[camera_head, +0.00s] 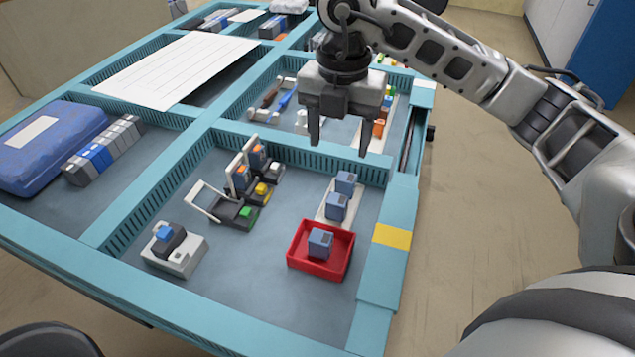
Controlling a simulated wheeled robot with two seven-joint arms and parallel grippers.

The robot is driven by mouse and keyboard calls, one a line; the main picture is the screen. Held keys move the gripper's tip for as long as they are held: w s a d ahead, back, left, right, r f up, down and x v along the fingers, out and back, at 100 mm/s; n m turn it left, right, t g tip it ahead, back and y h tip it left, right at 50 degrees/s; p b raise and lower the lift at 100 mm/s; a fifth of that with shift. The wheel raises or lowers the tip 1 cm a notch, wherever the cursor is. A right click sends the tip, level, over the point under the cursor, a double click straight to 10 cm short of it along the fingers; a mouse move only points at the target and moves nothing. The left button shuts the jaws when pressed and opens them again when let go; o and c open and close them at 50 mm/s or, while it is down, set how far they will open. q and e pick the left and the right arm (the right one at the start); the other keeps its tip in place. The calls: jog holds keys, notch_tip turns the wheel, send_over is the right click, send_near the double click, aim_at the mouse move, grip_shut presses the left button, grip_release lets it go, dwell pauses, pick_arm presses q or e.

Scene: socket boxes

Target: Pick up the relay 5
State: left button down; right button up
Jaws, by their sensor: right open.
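Several small blue relay-like blocks are in the near right compartment; no label tells me which is relay 5. One blue block (320,243) lies in a red tray (293,262). Two more, a front one (336,207) and a back one (345,182), stand on a white strip (324,213). Others with orange tops (241,178) sit by the black sockets with white levers (236,213). My right gripper (339,150) is open and empty, pointing down above the divider behind the white strip. My left gripper is not in view.
A grey socket box (176,257) with a blue top part stands at the compartment's left. Teal walls (300,150) divide the table. A blue case (48,150) and a row of grey modules (104,150) lie at left. The compartment's front floor is clear.

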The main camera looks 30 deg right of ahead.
send_over(337, 199)
jog(key=f, duration=0.5)
jog(key=shift+s+f, duration=0.1)
jog(key=shift+s, duration=0.3)
notch_tip(337, 199, down, 4)
jog(key=shift+w+p, duration=0.1)
jog(key=shift+p, duration=0.2)
jog(key=f, duration=0.3)
jog(key=f+p, duration=0.1)
jog(key=f, duration=0.1)
jog(key=shift+w+f, duration=0.15)
jog(key=shift+w, duration=0.1)
jog(key=shift+f, duration=0.25)
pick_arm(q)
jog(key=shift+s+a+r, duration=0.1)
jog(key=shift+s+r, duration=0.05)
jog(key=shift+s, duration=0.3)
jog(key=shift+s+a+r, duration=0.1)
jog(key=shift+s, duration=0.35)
pick_arm(e)
jog(key=c, duration=1.2)
